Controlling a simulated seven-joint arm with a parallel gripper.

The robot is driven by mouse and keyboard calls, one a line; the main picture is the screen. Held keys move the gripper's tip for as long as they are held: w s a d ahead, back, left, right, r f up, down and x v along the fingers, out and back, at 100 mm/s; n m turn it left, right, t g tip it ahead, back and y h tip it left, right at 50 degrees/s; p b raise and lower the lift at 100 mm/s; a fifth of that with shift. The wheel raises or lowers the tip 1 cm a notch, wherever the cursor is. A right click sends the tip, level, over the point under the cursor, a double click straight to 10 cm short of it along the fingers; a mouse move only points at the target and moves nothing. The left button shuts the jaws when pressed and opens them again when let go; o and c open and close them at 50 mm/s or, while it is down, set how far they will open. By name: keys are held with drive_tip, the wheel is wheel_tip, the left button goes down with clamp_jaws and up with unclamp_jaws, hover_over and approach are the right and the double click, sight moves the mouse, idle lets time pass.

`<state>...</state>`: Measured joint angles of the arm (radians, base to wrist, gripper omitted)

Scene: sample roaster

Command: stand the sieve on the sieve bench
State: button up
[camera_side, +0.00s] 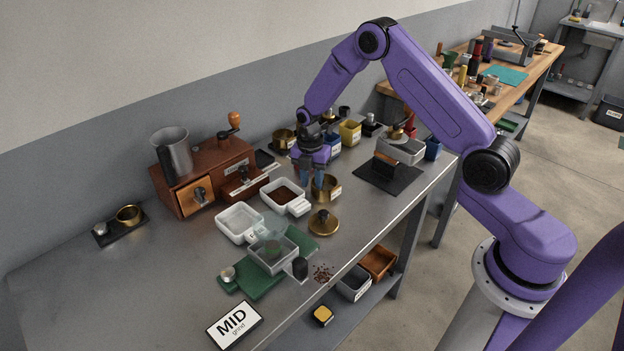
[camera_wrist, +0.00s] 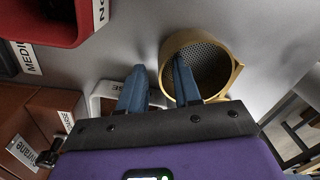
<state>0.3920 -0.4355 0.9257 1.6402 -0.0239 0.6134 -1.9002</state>
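The sieve is a brass ring with a mesh floor. In the wrist view the sieve (camera_wrist: 232,78) sits at top centre, and in the side view the sieve (camera_side: 327,194) stands on the steel bench with a pale label. My gripper (camera_side: 325,177) points down over it. In the wrist view my gripper (camera_wrist: 158,80) has its two blue fingers apart. The right finger overlaps the sieve's near-left wall and the left finger is outside it; I see no clear contact. No label marks the sieve bench; a green board (camera_side: 247,283) carrying a grey tray stands in front.
A brass lid (camera_side: 323,222) lies just in front of the sieve. A white tray of dark grounds (camera_side: 283,196) and an empty white tray (camera_side: 239,222) stand to its left. A black plate (camera_side: 372,178) is to the right. The bench's far left is mostly clear.

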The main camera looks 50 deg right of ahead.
wheel_tip(320, 180, up, 11)
drive_tip(key=s+a+r+m, duration=0.2)
drive_tip(key=s+a+r, duration=0.3)
drive_tip(key=s+a, duration=0.15)
drive_tip(key=s+a+r+m, duration=0.25)
drive_tip(key=s+a, duration=0.25)
drive_tip(key=s, duration=0.3)
drive_tip(key=s+d+r+m, duration=0.1)
drive_tip(key=s+m, duration=0.1)
drive_tip(key=s, duration=0.9)
drive_tip(key=s+d+r+m, duration=0.1)
drive_tip(key=s+m, duration=0.2)
drive_tip(key=s, duration=0.8)
drive_tip(key=shift+s+d+t+y, duration=0.25)
drive_tip(key=shift+d+t+y, duration=0.05)
